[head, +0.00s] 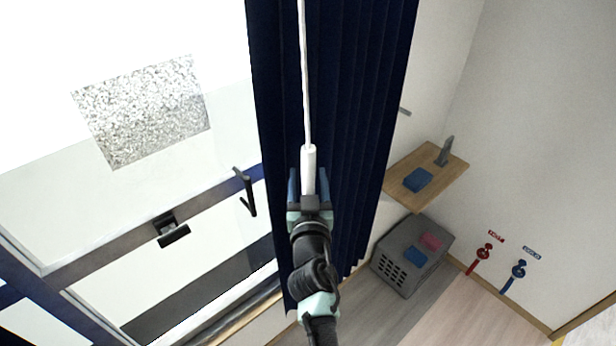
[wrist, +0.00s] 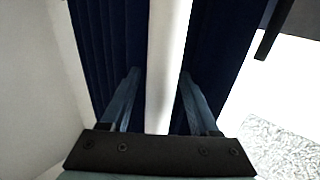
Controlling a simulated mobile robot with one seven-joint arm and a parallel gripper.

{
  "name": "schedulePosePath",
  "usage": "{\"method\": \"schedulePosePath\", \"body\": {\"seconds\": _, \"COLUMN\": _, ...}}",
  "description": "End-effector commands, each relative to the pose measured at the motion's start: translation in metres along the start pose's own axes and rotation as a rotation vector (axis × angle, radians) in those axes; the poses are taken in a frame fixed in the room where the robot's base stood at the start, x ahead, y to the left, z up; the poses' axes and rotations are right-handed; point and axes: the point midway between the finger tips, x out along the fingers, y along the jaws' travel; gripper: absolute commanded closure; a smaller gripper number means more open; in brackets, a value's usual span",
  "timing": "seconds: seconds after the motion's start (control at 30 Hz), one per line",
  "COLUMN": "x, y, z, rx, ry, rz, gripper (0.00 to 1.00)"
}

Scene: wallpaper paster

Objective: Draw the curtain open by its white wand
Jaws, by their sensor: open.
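The dark blue curtain (head: 360,110) hangs in folds in the middle of the head view, bunched beside the bright window at its left. The white wand (head: 305,80) hangs in front of it, with a thicker handle (head: 308,170) at its lower end. My gripper (head: 308,180) is open at the handle, one finger on each side. In the wrist view the wand (wrist: 165,60) runs between the two fingers of my gripper (wrist: 160,85), with gaps visible beside it. Whether either finger touches it I cannot tell.
The window has a speckled patch (head: 145,112) and a black handle (head: 245,192). Right of the curtain is a wooden shelf (head: 400,190) with a blue block (head: 418,180). Below it stands a grey crate (head: 390,262). Red (head: 480,258) and blue (head: 515,272) wall fittings are farther right.

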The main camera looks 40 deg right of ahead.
Motion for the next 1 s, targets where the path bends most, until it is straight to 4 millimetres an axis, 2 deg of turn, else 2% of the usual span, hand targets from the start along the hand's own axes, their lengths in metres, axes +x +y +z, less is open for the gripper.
{"method": "schedulePosePath", "body": {"seconds": 0.3, "x": 0.0023, "y": 0.0004, "z": -0.0003, "rx": 0.001, "ry": 0.000, "rz": 0.001, "gripper": 0.38}}
{"method": "schedulePosePath", "body": {"seconds": 0.37, "x": 0.0022, "y": 0.0004, "z": -0.0002, "rx": 0.001, "ry": 0.000, "rz": 0.001, "gripper": 0.47}}
{"method": "schedulePosePath", "body": {"seconds": 0.6, "x": 0.0021, "y": 0.0003, "z": -0.0002, "rx": 0.001, "ry": 0.000, "rz": 0.001, "gripper": 0.90}}
{"method": "schedulePosePath", "body": {"seconds": 0.67, "x": 0.0020, "y": 0.0004, "z": -0.0001, "rx": 0.001, "ry": 0.000, "rz": 0.001, "gripper": 1.00}}
{"method": "schedulePosePath", "body": {"seconds": 1.0, "x": 0.0020, "y": 0.0003, "z": 0.0000, "rx": 0.001, "ry": 0.000, "rz": 0.001, "gripper": 1.00}}
